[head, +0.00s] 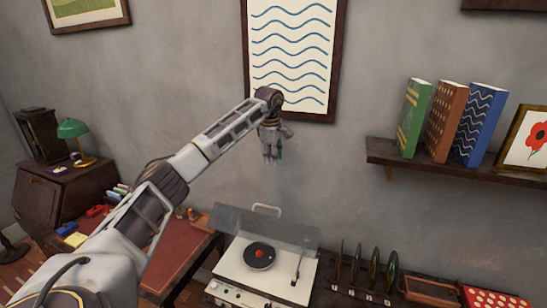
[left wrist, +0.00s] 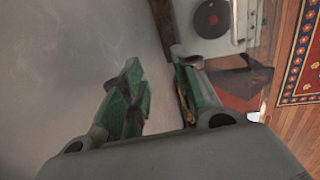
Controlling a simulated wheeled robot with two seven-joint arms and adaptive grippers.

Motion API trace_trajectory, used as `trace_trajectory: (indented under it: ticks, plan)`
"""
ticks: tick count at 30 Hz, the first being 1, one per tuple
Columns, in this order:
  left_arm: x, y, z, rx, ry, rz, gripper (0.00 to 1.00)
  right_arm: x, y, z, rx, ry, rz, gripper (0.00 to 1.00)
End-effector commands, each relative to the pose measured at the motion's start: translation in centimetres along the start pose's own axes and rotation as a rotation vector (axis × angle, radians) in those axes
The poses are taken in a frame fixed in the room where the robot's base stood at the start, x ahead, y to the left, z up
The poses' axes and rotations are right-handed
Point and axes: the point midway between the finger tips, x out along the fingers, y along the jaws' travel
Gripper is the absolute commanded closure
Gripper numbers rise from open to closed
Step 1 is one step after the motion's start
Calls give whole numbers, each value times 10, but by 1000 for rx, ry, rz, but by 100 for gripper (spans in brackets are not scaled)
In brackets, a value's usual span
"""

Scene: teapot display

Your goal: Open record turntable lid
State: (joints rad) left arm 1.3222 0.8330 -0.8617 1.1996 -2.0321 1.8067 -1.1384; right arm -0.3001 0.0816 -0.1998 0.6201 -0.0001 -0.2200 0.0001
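The record turntable (head: 240,282) is white, with a black record (head: 259,256) with a red centre on its platter and a tonearm at its right. Its translucent grey lid (head: 292,233) stands raised at the back, tilted, with a pale handle (head: 267,207) at its top edge. The platter in front is uncovered. My left gripper (head: 273,158) is above and behind the lid, near the wall, apart from it and pointing down. In the left wrist view its green-padded fingers (left wrist: 160,98) are apart with nothing between them. The turntable (left wrist: 222,42) shows there at the top right. My right gripper is not visible.
A wall shelf (head: 440,168) with books and a framed flower picture is at the right. Upright records (head: 375,266) stand right of the turntable. A red-topped desk (head: 178,248) is at the left. A framed wave picture (head: 291,50) hangs behind my left arm.

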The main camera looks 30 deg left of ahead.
Motion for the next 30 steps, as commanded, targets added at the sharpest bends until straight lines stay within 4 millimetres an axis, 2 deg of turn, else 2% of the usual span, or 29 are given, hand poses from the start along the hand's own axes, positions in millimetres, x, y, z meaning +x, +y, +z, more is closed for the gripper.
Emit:
trace_trajectory:
  ticks: [17,23,30]
  plan:
    - [-3,0,0,0,-1,1,70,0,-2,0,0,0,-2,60]
    - [-17,1,0,-1,-1,3,70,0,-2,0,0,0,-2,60]
    - [-47,1,0,-1,-1,2,70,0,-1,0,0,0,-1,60]
